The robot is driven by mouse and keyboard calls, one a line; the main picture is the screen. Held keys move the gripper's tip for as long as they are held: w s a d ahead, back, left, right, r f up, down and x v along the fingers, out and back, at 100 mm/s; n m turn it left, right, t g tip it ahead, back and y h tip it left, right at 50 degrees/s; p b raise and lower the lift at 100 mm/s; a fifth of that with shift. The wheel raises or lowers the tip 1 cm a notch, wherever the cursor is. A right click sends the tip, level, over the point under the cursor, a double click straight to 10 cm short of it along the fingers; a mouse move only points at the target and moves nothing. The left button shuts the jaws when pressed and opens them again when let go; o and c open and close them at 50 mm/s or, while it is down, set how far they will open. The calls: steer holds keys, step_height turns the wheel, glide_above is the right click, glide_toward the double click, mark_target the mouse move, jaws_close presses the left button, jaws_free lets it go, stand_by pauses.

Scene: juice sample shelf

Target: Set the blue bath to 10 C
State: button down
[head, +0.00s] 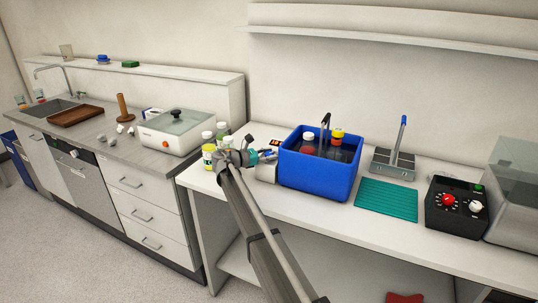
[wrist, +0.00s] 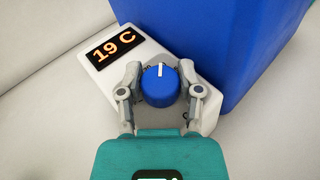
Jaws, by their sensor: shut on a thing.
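The blue bath (head: 318,172) is a blue square tank on the white bench, with bottles and a black fitting standing in it. Its pale control box (wrist: 102,65) is beside the tank's left side, and a lit display (wrist: 114,46) on it reads 19 C. A blue knob (wrist: 159,86) with a white pointer mark sits on the box, the mark at the top of the knob in the wrist view. My gripper (wrist: 160,84) has its fingers on either side of the knob and is shut on it. In the head view my gripper (head: 264,156) partly hides the box.
Several capped bottles (head: 208,155) stand left of my gripper at the bench's left end. Right of the bath are a teal mat (head: 386,199), a grey stand with a blue-handled tool (head: 396,160) and a black box with a red dial (head: 456,205). A shelf runs above.

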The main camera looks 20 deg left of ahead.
steer(key=shift+a, duration=0.1)
steer(key=shift+c, duration=1.8)
jaws_free()
steer(key=shift+o, duration=0.5)
steer(key=shift+d+n+t+y, duration=0.2)
steer(key=shift+n+t+y, duration=0.3)
steer(key=shift+n+t, duration=0.1)
steer(key=shift+s+n+t+y+b, duration=0.1)
steer(key=shift+n+t+y+b, duration=0.25)
steer(key=shift+n+t+y, duration=1.3)
steer(key=shift+n+y, duration=0.95)
steer(key=shift+y, duration=0.25)
steer(key=shift+n+t+y, duration=0.55)
steer(key=shift+n+y, duration=0.95)
steer(key=shift+y, duration=0.25)
